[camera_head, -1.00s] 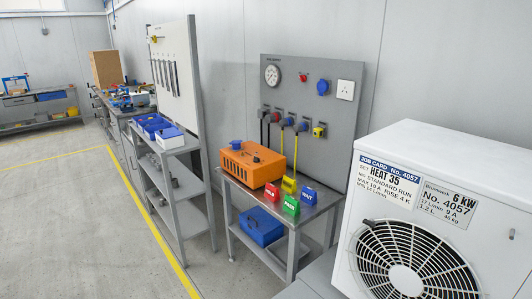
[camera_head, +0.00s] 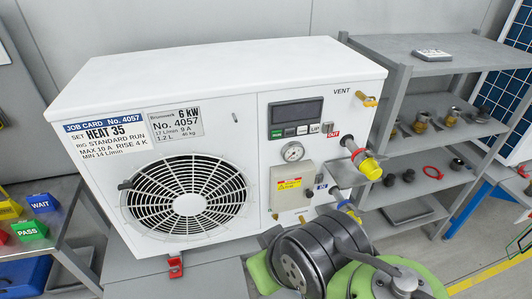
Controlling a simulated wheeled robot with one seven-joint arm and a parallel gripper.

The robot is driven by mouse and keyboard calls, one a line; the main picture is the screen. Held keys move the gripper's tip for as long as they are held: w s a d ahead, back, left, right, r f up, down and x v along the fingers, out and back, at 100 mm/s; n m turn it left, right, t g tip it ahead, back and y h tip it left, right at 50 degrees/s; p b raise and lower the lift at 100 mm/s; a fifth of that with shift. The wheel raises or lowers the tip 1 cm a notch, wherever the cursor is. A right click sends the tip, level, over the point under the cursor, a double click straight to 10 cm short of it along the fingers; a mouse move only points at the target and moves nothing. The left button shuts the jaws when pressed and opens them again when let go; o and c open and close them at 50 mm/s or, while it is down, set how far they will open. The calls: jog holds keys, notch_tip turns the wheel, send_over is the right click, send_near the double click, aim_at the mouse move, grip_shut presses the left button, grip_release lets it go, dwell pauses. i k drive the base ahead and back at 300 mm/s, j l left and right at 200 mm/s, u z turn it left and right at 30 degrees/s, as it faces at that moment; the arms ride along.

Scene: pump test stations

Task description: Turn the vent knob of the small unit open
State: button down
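A white pump unit (camera_head: 215,66) with a round fan grille fills the middle of the view. Its label reads 6 kW, No. 4057; no other unit shows for comparing size. The word VENT is printed at the upper right of its front. A small brass-coloured vent knob (camera_head: 369,101) sticks out at the right edge beside that word. Whether it is open or closed cannot be told at this size. Part of my arm, dark grey and green, shows at the bottom right, below and apart from the knob. My gripper's fingers are not in view.
Below the knob, a yellow-and-red hose fitting (camera_head: 366,163) juts out on the unit's right side. A control panel (camera_head: 296,118) and gauge (camera_head: 292,151) are on the front. A grey shelf (camera_head: 440,60) with fittings stands at the right. Coloured tags stand on a bench at the left.

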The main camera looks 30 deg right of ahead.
aim_at(368, 102)
jog(key=z, duration=0.4)
jog(key=l+z, duration=0.1)
jog(key=z, duration=0.65)
jog(key=l+z, duration=0.1)
jog(key=z, duration=0.3)
jog(key=i, duration=0.05)
